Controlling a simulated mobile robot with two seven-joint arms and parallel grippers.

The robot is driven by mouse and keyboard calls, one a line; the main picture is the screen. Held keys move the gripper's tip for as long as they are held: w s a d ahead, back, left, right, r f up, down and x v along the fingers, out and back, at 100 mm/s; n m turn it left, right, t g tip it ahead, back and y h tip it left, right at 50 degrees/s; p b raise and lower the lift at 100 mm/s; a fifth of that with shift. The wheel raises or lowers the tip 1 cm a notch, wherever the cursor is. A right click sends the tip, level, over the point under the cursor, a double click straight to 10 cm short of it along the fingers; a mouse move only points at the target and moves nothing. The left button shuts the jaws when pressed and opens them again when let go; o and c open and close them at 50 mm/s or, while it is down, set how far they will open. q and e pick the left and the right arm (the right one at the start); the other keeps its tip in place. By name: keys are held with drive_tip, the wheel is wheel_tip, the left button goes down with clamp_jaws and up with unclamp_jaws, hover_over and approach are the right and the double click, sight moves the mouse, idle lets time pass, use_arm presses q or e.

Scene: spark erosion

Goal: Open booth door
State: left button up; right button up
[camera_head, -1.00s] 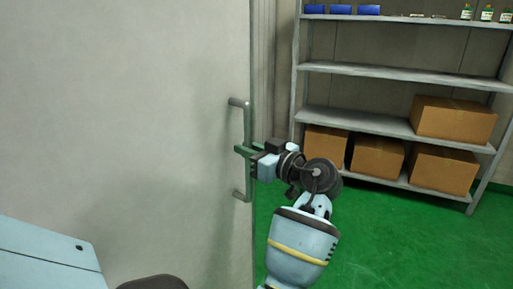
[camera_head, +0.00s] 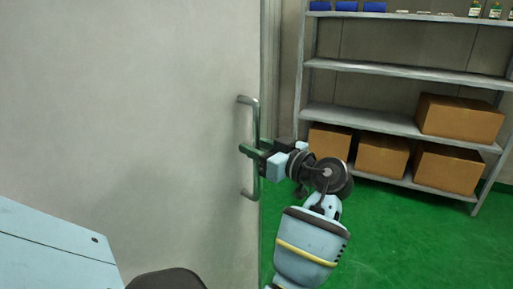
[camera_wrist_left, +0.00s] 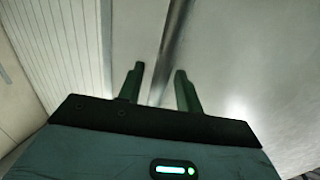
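The booth door (camera_head: 140,110) is a large pale grey panel filling the left of the head view. Its upright metal D-handle (camera_head: 250,186) sits close to the door's right edge. My left gripper (camera_head: 262,152) is at the middle of the handle, its green fingers reaching to it from the right. In the left wrist view, the two fingers (camera_wrist_left: 158,82) stand apart, with a dark bar (camera_wrist_left: 172,45), apparently the handle, running between them and gaps on both sides. How far the door stands open is hard to tell. My right gripper is out of view.
A metal shelf unit (camera_head: 400,73) stands at the back right, with cardboard boxes (camera_head: 460,118) on its lower levels and blue boxes (camera_head: 347,6) and small bottles on top. Green floor (camera_head: 400,245) is clear in front of it.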

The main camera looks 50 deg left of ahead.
use_arm(q)
drive_tip(key=w+d+b, duration=0.1)
drive_tip(key=d, duration=0.6)
drive_tip(key=shift+d, duration=0.3)
